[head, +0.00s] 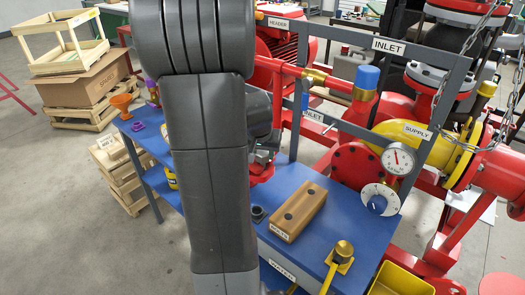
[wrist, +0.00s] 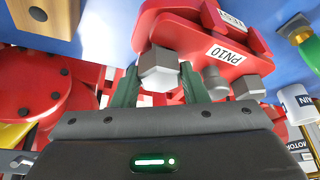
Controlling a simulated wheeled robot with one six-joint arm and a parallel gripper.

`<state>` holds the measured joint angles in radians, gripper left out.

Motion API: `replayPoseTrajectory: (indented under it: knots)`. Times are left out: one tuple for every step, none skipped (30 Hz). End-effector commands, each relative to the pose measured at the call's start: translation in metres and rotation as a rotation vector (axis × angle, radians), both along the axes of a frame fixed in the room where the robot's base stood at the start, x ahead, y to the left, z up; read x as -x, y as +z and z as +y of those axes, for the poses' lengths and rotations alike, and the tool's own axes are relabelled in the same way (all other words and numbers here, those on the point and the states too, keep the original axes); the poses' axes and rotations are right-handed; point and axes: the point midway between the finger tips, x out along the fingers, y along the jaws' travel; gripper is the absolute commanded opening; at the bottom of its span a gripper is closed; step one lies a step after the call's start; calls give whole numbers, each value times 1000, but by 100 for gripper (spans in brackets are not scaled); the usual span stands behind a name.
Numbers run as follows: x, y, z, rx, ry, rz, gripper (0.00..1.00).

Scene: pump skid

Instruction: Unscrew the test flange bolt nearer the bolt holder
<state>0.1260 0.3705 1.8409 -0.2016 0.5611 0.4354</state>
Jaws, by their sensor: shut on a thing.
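The red test flange (wrist: 190,28), with its TEST and PN10 labels, is at the top middle of the wrist view. Its grey hex bolt nearer the bolt holder (wrist: 160,70) sits between the green fingers of my gripper (wrist: 160,84), which is shut on it. The bolt head is at the flange; I cannot tell how far it is threaded in. A second grey bolt (wrist: 250,86) is to the right, outside the fingers. The wooden bolt holder (head: 298,210), with two dark holes, lies on the blue bench; its corner shows in the wrist view (wrist: 42,22). My arm hides most of the flange in the head view.
The blue bench (head: 300,250) also carries a brass valve part (head: 342,252). A yellow bin (head: 400,282) is at the lower right. A grey frame post (head: 297,110) rises behind the bench.

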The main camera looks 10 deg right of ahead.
Motion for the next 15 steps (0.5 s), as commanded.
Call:
replayPoseTrajectory:
  knots:
    - [1, 4, -1, -1, 28, 3, 16]
    - [1, 4, -1, -1, 47, 3, 16]
    - [1, 5, -1, 0, 72, 1, 16]
    - [1, 4, 0, -1, 90, 2, 16]
    - [1, 4, 0, -1, 109, 3, 16]
    - [1, 4, 0, -2, 134, 2, 16]
    - [1, 4, 0, -1, 152, 3, 16]
    - [1, 4, -1, 0, 171, 2, 16]
    - [1, 4, -1, -1, 193, 1, 16]
    - [0, 3, -1, -1, 211, 1, 16]
    - [0, 3, -1, -1, 228, 0, 16]
    - [0, 3, -1, 0, 251, 1, 16]
    - [0, 3, -1, -1, 269, 1, 16]
    - [0, 3, -1, -1, 285, -1, 16]
    - [0, 3, -1, 0, 308, -1, 16]
